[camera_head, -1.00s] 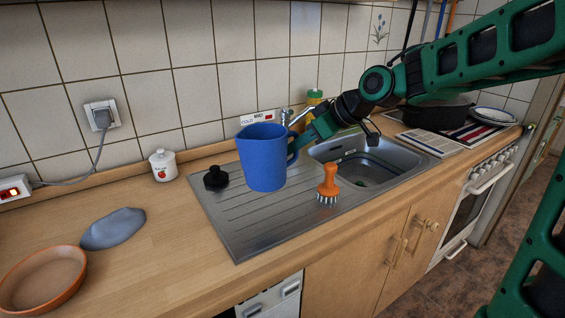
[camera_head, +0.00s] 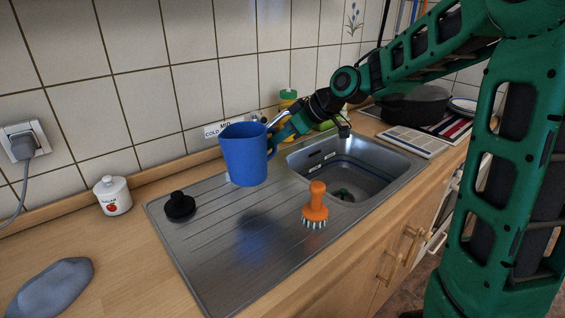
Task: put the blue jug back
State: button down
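The blue jug (camera_head: 243,155) hangs upright in the air above the steel drainboard, with its handle to the right. A dark shadow lies on the drainboard below it. My gripper (camera_head: 277,137) reaches in from the right and is at the jug's handle. Its fingers look closed on the handle, though the fingertips are partly hidden by the jug.
An orange brush (camera_head: 316,206) stands on the drainboard (camera_head: 215,262) by the sink basin (camera_head: 350,172). A black stopper (camera_head: 180,206) sits at the drainboard's left. A white sugar pot (camera_head: 113,195) and a grey cloth-like object (camera_head: 50,287) are on the wooden counter. A dark pan (camera_head: 415,104) stands beyond the sink.

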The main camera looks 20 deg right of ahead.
jog(key=shift+w+d+f, duration=0.55)
jog(key=shift+d+f, duration=0.3)
jog(key=shift+f, duration=0.45)
jog(key=shift+w+d+f, duration=0.6)
jog(key=shift+d+f, duration=0.3)
jog(key=shift+f, duration=0.35)
jog(key=shift+w+d+f, duration=0.55)
jog(key=shift+d+f, duration=0.3)
jog(key=shift+f, duration=0.45)
jog(key=shift+f, duration=0.1)
jog(key=c, duration=1.8)
grip_release()
jog(key=v, duration=1.2)
jog(key=s+d+f+m+g+h, duration=0.2)
jog(key=s+m, duration=0.3)
jog(key=s, duration=0.6)
jog(key=s+d+f+m+g+h, duration=0.2)
jog(key=s+d+f+m, duration=0.1)
jog(key=s, duration=0.9)
jog(key=s+d+f+m+g+h, duration=0.2)
jog(key=s+m, duration=0.6)
jog(key=s, duration=0.4)
jog(key=shift+s+d+f+h, duration=0.1)
jog(key=shift+d+f+h, duration=0.1)
jog(key=shift+d+f, duration=0.4)
jog(key=shift+d+f+h, duration=0.2)
jog(key=shift+d+f, duration=0.05)
jog(key=shift+d, duration=0.55)
